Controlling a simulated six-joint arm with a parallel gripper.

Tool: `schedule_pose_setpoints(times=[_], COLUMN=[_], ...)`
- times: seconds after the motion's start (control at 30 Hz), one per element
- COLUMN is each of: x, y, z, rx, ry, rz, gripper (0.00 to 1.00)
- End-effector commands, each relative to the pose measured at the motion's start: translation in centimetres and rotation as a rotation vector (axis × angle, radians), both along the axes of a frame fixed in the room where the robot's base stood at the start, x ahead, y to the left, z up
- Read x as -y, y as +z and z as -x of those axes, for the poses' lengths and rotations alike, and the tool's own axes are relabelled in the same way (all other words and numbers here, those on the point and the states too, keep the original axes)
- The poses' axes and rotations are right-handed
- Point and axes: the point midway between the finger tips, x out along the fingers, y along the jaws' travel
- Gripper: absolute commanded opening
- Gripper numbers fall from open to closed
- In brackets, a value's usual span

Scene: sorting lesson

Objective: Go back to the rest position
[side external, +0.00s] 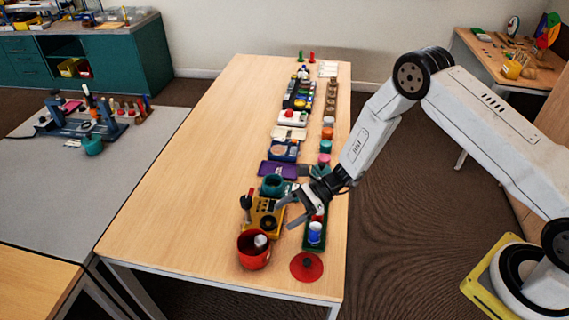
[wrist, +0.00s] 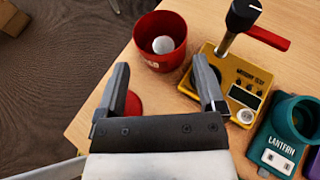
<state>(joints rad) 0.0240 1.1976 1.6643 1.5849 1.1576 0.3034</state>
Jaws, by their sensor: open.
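My gripper (side external: 286,210) is open and empty above the near end of the wooden table (side external: 190,160). Its two jaws (wrist: 161,72) are spread apart with nothing between them.
A teal lantern unit (wrist: 283,150), a red disc (side external: 306,267) and a green tray with a blue-and-white can (side external: 315,233) are near my gripper. Many small objects line the table toward the back. The table's left half is clear. A grey bench (side external: 60,190) stands at left.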

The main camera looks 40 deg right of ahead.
Motion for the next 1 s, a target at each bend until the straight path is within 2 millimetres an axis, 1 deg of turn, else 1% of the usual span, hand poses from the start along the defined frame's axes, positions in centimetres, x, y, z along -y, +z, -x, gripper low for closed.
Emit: schedule_pose_setpoints(times=[0.33, 0.53, 0.77, 1.0], x=[0.0, 0.2, 1.2, 3.5], y=[0.1, 1.1, 3.6, 6.5], z=[0.1, 0.9, 3.4, 6.8], rx=[0.002, 0.027, 0.107, 0.232], ry=[0.006, 0.065, 0.232, 0.453], rz=[0.004, 0.057, 0.206, 0.403], gripper=[0.88, 0.88, 0.88, 0.88])
